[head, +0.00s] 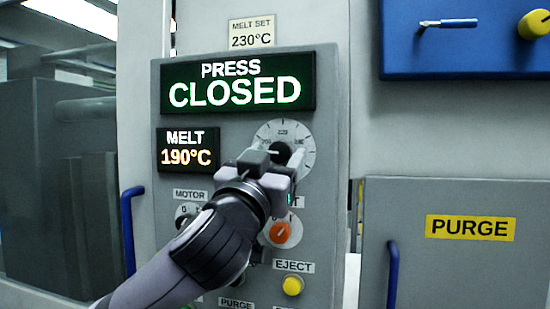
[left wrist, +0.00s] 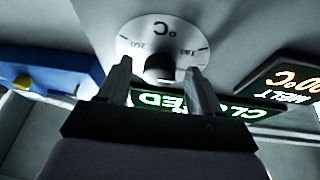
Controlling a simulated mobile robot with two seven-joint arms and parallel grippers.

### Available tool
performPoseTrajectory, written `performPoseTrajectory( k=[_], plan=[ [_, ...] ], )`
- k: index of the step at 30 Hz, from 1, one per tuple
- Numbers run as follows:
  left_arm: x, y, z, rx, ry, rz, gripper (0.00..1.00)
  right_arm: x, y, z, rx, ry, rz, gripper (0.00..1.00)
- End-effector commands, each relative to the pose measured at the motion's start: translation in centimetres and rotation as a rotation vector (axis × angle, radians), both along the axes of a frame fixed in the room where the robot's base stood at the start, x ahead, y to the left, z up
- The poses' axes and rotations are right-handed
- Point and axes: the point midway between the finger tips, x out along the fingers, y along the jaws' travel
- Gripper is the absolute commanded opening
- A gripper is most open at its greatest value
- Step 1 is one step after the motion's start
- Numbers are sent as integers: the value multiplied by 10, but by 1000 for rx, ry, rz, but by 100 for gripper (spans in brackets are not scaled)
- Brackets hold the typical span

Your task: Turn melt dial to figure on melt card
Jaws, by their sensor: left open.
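The melt card (head: 252,33) above the panel reads "MELT SET 230°C". The melt display (head: 188,150) reads 190°C in orange. The melt dial (head: 301,131) is a pale round scale marked in °C with a dark knob (head: 281,151) at its middle. My left gripper (head: 274,157) is open in front of the dial and partly covers its lower left. In the left wrist view the two fingers (left wrist: 160,75) stand on either side of the dark knob, and I cannot tell whether they touch it. The knob's pointer is not clear. My right gripper is not in view.
A green "PRESS CLOSED" display (head: 238,83) is above the dial. Below are a motor dial (head: 184,212), an orange knob (head: 281,232) and a yellow eject button (head: 292,286). A blue box (head: 450,58) projects at upper right, above a purge cabinet (head: 455,275) with a blue handle (head: 393,275).

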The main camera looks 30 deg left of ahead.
Motion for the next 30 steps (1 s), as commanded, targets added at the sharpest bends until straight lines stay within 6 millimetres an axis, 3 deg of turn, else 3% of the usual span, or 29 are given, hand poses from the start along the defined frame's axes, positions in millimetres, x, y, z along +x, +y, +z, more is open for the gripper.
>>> performPoseTrajectory(
  k=[1, 6, 19, 30],
  plan=[
    [0, 0, 0, 0, 0, 0, 65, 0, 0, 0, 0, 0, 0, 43],
    [0, 0, 0, 0, 0, 0, 10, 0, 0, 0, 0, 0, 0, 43],
    [0, 1, 0, 64, 19, 0, 9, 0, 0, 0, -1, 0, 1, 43],
    [-1, 4, 2, 343, 90, 0, 9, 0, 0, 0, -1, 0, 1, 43]
  ],
)
